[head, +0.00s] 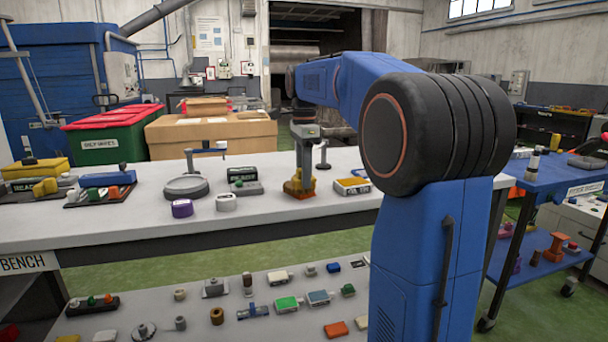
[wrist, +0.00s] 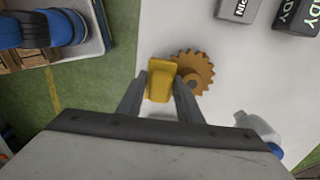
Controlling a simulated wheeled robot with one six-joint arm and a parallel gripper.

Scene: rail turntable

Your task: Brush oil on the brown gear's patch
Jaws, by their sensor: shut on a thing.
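The brown gear (wrist: 200,70) lies on the grey bench top in the wrist view, its toothed rim and a round centre showing. My gripper (wrist: 160,100) is shut on a yellow block-shaped piece (wrist: 160,78), which I take to be the brush's handle. The yellow piece overlaps the left side of the gear in this view; I cannot tell whether it touches it. Bristles and an oil patch do not show. In the head view my gripper (head: 303,172) points down at the bench, low over the orange-brown gear (head: 302,193).
A purple piece (head: 182,208), a grey round dish (head: 186,187) and a dark-labelled block (head: 243,177) lie to the left. The bench's front strip is mostly bare.

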